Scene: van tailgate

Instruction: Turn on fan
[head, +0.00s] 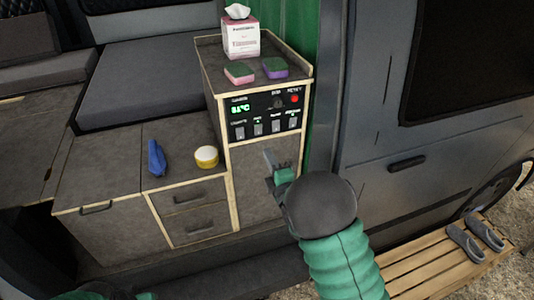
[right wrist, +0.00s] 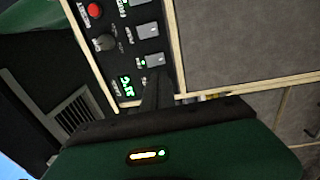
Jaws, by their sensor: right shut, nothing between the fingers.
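The black control panel (head: 266,113) is on the front of the tall cabinet, with a green display (head: 240,109), a knob (head: 279,102), a red button (head: 295,99) and a row of grey switches (head: 258,129). Its labels are too small to tell surely which switch is the fan's. My right gripper (head: 270,162) is shut and empty, just below the switches in the head view. In the right wrist view its dark finger (right wrist: 157,92) overlaps the panel's edge near a switch (right wrist: 152,60); I cannot tell if they touch.
A tissue box (head: 240,38) and two sponges (head: 274,68) stand on the cabinet top. The van's side panel (head: 400,150) closes off the right.

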